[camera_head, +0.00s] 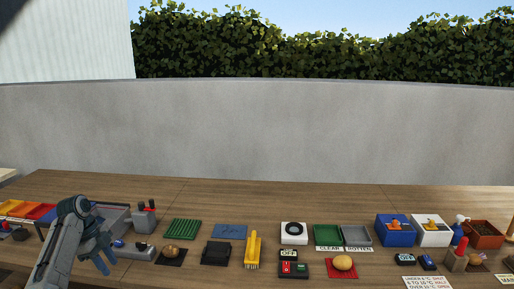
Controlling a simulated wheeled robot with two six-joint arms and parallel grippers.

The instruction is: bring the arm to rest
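My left arm comes in from the lower left and bends over at its top. My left gripper (103,260) hangs at the left part of the wooden table, in front of a grey tray. It is small and dark here, and I cannot tell whether its fingers are apart. I see nothing clearly held in it. My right gripper is not in view. One potato (172,250) lies on a dark mat right of my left gripper. Another potato (342,262) lies on a red mat right of centre.
The wooden table (205,195) has a clear back strip. Nearby are a grey tray (112,213), a green ridged mat (183,228) and a yellow-handled brush (252,249). Farther right are a green tray (327,233), a blue box (395,236) and a white box (432,238).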

